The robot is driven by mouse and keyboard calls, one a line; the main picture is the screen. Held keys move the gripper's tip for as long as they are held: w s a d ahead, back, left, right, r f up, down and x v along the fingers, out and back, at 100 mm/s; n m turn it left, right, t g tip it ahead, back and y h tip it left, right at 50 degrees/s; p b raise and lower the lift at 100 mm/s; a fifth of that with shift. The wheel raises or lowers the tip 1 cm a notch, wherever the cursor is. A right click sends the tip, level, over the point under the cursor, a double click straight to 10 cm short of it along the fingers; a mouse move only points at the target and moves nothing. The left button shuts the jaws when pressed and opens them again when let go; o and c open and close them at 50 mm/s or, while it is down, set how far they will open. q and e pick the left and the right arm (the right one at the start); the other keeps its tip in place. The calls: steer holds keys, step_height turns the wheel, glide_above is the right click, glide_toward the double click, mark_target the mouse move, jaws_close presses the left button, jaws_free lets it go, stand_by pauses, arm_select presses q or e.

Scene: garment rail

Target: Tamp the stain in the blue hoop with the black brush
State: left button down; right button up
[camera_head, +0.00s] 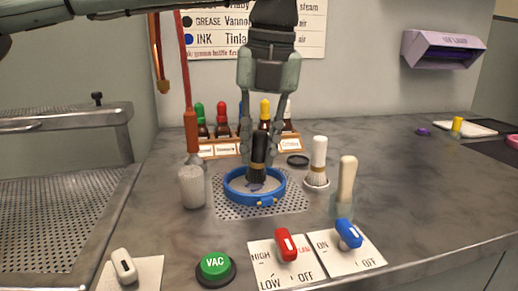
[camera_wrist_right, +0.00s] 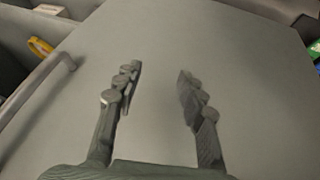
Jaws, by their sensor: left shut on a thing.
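My left gripper (camera_head: 262,140) reaches down from above in the head view and is shut on the black brush (camera_head: 258,158). The brush is upright, bristles down, inside the blue hoop (camera_head: 237,197). The hoop lies on a perforated plate (camera_head: 290,204) with pale cloth in it. A small purplish stain (camera_head: 255,187) shows on the cloth just below the bristles. I cannot tell whether the bristles touch the cloth. My right gripper (camera_wrist_right: 157,85) is open and empty in the right wrist view, over a plain grey surface.
A white-handled brush (camera_head: 318,155) and a pale-handled tool in a glass (camera_head: 347,180) stand right of the hoop. A whitish cup (camera_head: 192,187) stands left. Dropper bottles (camera_head: 222,120) are behind. Red (camera_head: 286,245) and blue (camera_head: 348,234) switches and a green VAC button (camera_head: 215,267) are in front.

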stand_by(0.5)
arm_select(q)
steer(key=shift+f+b, duration=0.8)
steer(key=shift+f, duration=0.05)
steer(key=shift+r, duration=0.2)
steer(key=shift+r+p, duration=0.65)
steer(key=shift+r, duration=0.1)
steer(key=shift+f, duration=0.2)
steer(key=shift+f+b, duration=0.75)
